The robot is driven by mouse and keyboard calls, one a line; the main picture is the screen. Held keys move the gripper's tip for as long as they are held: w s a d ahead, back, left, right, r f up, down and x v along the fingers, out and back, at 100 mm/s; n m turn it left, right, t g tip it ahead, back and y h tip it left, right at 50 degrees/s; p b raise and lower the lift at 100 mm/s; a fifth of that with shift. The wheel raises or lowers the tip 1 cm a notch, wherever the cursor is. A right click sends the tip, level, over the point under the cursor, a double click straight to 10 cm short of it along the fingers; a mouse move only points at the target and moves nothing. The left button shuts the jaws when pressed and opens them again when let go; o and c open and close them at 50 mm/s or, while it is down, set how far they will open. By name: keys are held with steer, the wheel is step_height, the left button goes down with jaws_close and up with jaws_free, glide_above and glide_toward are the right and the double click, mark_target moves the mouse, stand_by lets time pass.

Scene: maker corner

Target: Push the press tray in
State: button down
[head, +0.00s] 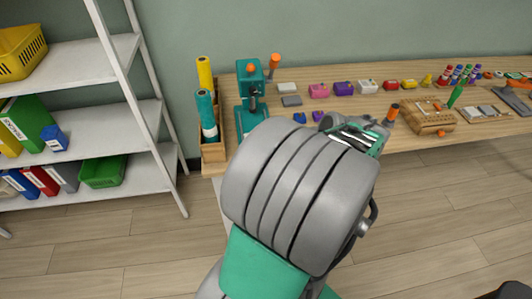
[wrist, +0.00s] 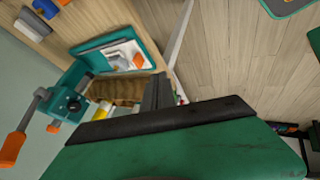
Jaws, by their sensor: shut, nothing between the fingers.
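The teal press (head: 250,92) stands at the left end of the workbench, with an orange-tipped handle. It also shows in the wrist view (wrist: 70,103). A teal tray (wrist: 147,46) holding white and grey flat pieces extends from the press in the wrist view. In the head view my arm hides the tray area. My gripper (wrist: 158,92) is shut and empty, its dark fingers just beside the tray's near end. I cannot tell whether they touch it. The fingertips are hidden in the head view.
A wooden holder (head: 213,152) with yellow and teal rolls stands left of the press. Small coloured items line the wooden bench (head: 430,73), with a wooden block (head: 427,118) further right. A white shelf (head: 80,53) stands at left.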

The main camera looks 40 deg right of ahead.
steer(key=w+d+f+p, duration=0.1)
steer(key=w+d+f, duration=0.1)
steer(key=w+f, duration=0.6)
steer(key=shift+w+d, duration=0.25)
steer(key=shift+w, duration=0.15)
